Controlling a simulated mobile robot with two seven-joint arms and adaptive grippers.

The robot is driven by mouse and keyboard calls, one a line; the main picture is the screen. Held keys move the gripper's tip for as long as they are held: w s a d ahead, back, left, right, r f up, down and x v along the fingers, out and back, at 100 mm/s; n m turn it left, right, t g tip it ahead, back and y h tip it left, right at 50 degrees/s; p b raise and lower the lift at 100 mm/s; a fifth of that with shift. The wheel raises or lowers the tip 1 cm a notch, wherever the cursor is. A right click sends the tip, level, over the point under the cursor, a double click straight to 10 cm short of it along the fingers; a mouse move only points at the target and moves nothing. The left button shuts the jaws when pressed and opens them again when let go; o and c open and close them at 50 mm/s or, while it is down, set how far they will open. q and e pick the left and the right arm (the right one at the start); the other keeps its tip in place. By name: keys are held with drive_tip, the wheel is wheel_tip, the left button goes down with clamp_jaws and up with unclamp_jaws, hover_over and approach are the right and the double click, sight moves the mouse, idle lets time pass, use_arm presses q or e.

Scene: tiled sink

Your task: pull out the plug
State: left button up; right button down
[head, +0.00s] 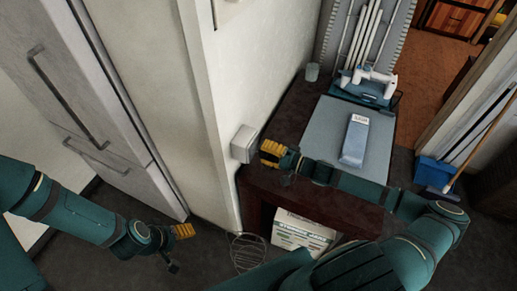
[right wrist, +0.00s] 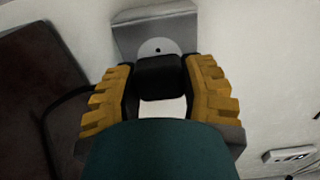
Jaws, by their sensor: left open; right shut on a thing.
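The plug (right wrist: 160,77) is a black block between the yellow fingers of my right gripper (right wrist: 160,90) in the right wrist view. The gripper is shut on it. Just beyond it is a grey wall socket (right wrist: 134,31) with a white round face and one dark hole showing. I cannot tell whether the plug's pins are inside the socket. In the head view my right gripper (head: 272,153) is beside the wall socket (head: 243,144), and the plug is hidden. My left gripper (head: 178,241) is open and empty, low over the floor.
A dark red table (head: 262,187) stands against the wall, bearing a blue-grey board and a blue-and-white carton (head: 354,141). A fridge (head: 85,85) is at the left. A wire basket (head: 247,250) is on the floor. A black cord (right wrist: 60,100) runs left of the gripper.

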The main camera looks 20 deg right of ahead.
drive_tip(key=shift+p+v, duration=0.3)
drive_tip(key=shift+v, duration=1.7)
